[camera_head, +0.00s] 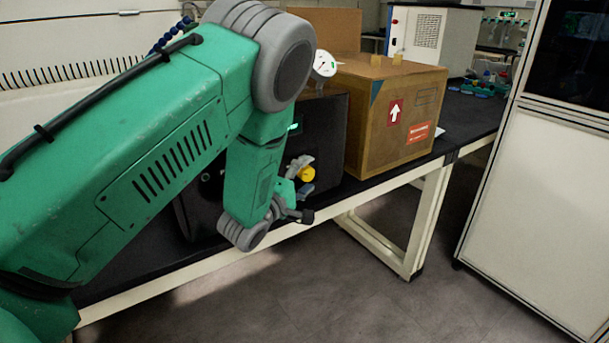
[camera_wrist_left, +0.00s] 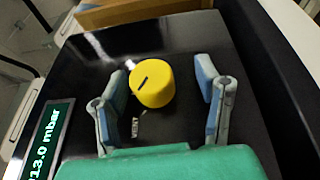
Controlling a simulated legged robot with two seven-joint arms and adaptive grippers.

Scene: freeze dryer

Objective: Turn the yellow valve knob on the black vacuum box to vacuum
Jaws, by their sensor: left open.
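The yellow valve knob (camera_head: 307,174) is on the front of the black vacuum box (camera_head: 328,125), partly covered by my left arm. In the left wrist view the knob (camera_wrist_left: 153,87) is round with a short dark line on its face. White lettering that looks like VENT (camera_wrist_left: 135,128) is on the black panel beside it. My left gripper (camera_head: 303,178) is open at the knob; its two grey-blue fingers (camera_wrist_left: 162,88) appear on either side of the knob, with gaps. I cannot tell whether they reach around it. My right gripper is not in view.
A lit green display (camera_wrist_left: 48,140) shows a partly cut-off mbar reading. A round white gauge (camera_head: 324,63) stands above the box. A cardboard box (camera_head: 410,110) is right of it on the dark bench. Floor (camera_head: 350,285) before the bench is clear; a white cabinet (camera_head: 540,190) stands at right.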

